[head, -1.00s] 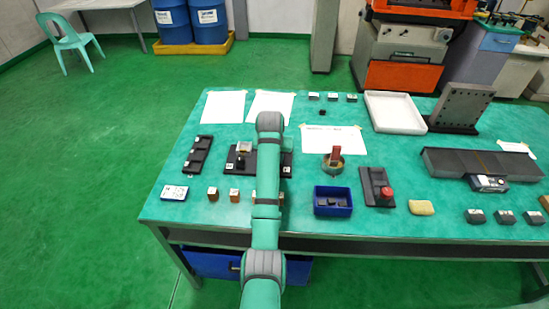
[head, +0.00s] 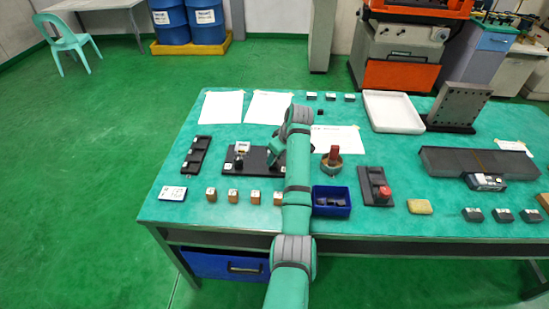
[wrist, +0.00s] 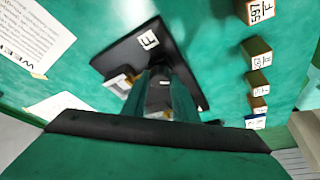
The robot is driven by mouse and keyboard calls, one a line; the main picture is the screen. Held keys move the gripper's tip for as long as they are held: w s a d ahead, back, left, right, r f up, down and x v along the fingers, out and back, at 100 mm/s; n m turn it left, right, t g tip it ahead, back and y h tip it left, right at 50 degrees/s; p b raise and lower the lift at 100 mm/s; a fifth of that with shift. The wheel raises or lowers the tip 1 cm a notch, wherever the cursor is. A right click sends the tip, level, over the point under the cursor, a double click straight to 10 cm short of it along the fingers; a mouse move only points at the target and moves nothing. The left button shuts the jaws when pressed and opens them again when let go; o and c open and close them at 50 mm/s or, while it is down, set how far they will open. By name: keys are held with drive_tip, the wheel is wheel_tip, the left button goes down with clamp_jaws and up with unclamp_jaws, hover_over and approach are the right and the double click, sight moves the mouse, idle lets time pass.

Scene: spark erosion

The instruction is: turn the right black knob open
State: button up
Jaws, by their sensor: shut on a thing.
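The black base plate (head: 262,167) lies on the green table, with a small pale-faced fitting (head: 242,148) at its left end. In the wrist view the plate (wrist: 125,50) shows a white letter tag and the fitting (wrist: 120,82). My gripper (wrist: 158,88) is low over the plate, its two fingers closed around a small dark piece (wrist: 160,91), which appears to be the right black knob. My gripper also shows in the head view (head: 275,152), at the plate's right part. My arm and fingers hide most of the knob, so its angle is unclear.
Several small wooden blocks (head: 233,196) stand in front of the plate. Paper sheets (head: 222,107) lie behind.

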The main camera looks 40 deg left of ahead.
drive_tip(key=n+g, duration=0.1)
drive_tip(key=n, duration=0.1)
drive_tip(key=shift+w+d+n, duration=0.1)
drive_tip(key=shift+w+n, duration=0.05)
drive_tip(key=shift+n, duration=0.15)
drive_tip(key=shift+n+g+h, duration=0.3)
drive_tip(key=shift+n+g, duration=0.3)
drive_tip(key=shift+n, duration=1)
drive_tip(key=o, duration=1.1)
drive_tip(key=shift+c, duration=0.2)
drive_tip(key=v, duration=1)
drive_tip(key=shift+w+r, duration=0.15)
drive_tip(key=shift+r, duration=0.2)
